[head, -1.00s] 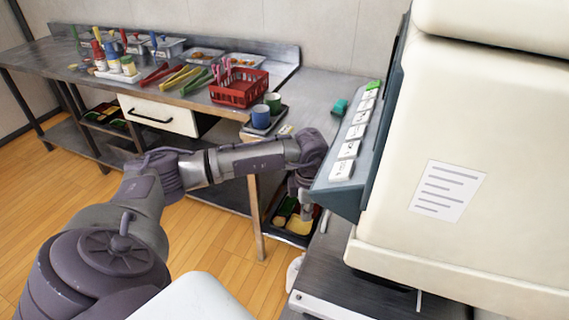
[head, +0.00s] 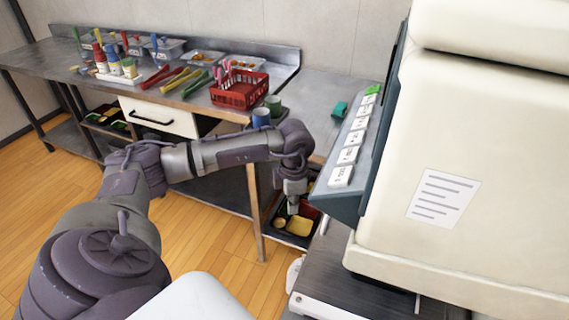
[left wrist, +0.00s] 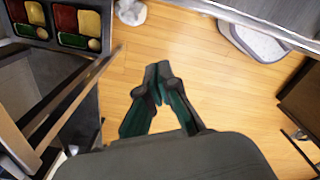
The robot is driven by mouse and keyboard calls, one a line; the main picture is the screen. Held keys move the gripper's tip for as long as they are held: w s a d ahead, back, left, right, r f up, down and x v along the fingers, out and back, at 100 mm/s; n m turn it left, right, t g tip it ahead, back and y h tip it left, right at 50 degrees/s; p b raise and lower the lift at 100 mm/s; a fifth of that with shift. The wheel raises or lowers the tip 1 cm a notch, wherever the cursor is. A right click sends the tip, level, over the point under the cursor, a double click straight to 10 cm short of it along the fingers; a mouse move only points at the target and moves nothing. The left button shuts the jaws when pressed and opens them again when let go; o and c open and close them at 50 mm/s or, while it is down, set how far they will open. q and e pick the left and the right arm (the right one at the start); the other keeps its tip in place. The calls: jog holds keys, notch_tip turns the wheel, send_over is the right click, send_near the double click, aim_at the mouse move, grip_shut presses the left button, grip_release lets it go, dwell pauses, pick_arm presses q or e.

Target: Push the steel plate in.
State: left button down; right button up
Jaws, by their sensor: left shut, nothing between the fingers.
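The steel plate (head: 335,270) is a flat dark-grey slab with a bright front edge. It sticks out under the big cream machine (head: 470,150) in the lower right of the head view. My left gripper (head: 293,209) points down just left of the plate, apart from it, in front of the bento trays on the low shelf. In the left wrist view its fingertips (left wrist: 158,70) are together and empty, with wooden floor behind them. My right gripper is in neither view.
Filled bento trays (left wrist: 82,41) lie on the low shelf beside a wooden table leg (head: 257,215). A steel counter (head: 310,95) behind holds a red basket (head: 240,88), cups and tongs. The machine's slanted button panel (head: 350,150) overhangs close to my left wrist. Open floor (head: 215,230) lies at left.

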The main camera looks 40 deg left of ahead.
pick_arm(q)
notch_tip(320, 180, up, 5)
jog(key=shift+f+p, duration=0.2)
jog(key=shift+p, duration=1.05)
